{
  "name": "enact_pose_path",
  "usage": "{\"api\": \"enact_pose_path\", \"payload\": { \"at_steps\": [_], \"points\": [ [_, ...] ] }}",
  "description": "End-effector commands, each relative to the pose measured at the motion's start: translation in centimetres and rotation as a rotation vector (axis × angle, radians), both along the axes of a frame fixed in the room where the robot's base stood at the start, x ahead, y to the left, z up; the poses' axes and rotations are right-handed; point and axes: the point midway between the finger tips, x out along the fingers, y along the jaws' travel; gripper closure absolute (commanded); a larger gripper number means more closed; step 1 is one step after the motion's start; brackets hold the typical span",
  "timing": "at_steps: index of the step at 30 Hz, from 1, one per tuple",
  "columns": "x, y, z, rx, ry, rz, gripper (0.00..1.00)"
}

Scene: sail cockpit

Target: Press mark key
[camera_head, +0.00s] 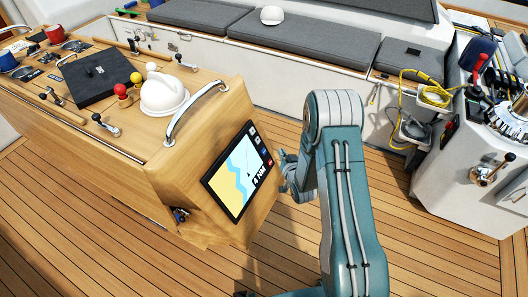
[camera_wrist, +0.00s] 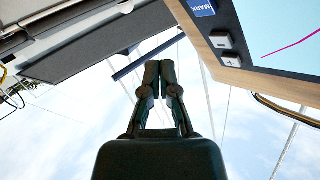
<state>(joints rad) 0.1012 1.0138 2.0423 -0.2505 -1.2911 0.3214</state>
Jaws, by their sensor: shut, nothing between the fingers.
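The chartplotter screen (camera_head: 232,175) sits on the sloped end of the wooden console, with a column of small keys on its right edge. The mark key (camera_wrist: 202,8) is blue with white "MARK" lettering, cut by the top edge of the wrist view; in the head view it is a small blue patch (camera_head: 264,152). Grey minus (camera_wrist: 221,40) and plus (camera_wrist: 231,60) keys sit beside it. My gripper (camera_wrist: 158,68) is shut and empty, its fingertips apart from the mark key and to its left in the wrist view. In the head view my arm partly hides the gripper (camera_head: 282,160).
A curved metal handrail (camera_head: 196,108) arches over the console top. A white winch cover (camera_head: 163,93) and red and yellow knobs stand near it. Grey bench cushions (camera_head: 300,50) lie behind. A yellow rope (camera_head: 436,95) hangs at right. The wooden deck (camera_head: 150,255) in front is clear.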

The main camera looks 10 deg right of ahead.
Motion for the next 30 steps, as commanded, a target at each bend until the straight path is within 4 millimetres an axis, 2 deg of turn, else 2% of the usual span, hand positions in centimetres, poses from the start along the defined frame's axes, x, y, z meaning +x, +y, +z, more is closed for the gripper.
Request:
{"api": "enact_pose_path", "payload": {
  "at_steps": [6, 12, 30],
  "points": [
    [1.5, 2.1, -1.3, -0.001, 0.001, 0.001, 1.00],
    [2.3, 3.2, -2.1, 0.000, 0.000, 0.000, 1.00],
    [2.5, 3.5, -2.3, 0.000, 0.000, -0.001, 1.00]
  ]
}}
